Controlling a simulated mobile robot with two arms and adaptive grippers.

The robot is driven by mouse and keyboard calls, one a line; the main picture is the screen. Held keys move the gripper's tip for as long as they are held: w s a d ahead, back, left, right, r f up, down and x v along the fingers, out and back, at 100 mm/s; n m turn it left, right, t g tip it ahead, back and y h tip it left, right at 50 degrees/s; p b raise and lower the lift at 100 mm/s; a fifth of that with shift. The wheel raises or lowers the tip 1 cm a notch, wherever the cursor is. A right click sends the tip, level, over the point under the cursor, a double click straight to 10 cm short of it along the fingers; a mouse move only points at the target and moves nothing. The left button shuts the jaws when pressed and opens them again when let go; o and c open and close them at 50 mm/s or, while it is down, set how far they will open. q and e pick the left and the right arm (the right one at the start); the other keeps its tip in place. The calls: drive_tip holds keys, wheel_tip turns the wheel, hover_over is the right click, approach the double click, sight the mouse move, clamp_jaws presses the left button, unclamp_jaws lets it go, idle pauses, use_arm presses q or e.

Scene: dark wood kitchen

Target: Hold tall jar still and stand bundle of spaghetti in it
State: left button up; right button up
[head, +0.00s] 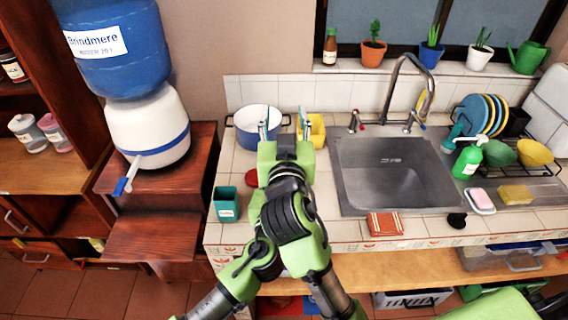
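I cannot make out a tall jar or a bundle of spaghetti in the head view. A yellow object (318,131) is beside the right finger, partly covered. A teal square container with a label (227,204) stands at the counter's left front.
The steel sink (392,172) with its tap (402,85) takes up the middle of the counter. A brown-red item (385,223) lies at the front edge. A green soap bottle (467,158) and dish rack plates (483,115) are right. A water dispenser (147,125) stands left.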

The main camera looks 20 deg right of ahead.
drive_tip(key=v, duration=0.8)
drive_tip(key=shift+r, duration=0.1)
use_arm(q)
drive_tip(key=o, duration=1.3)
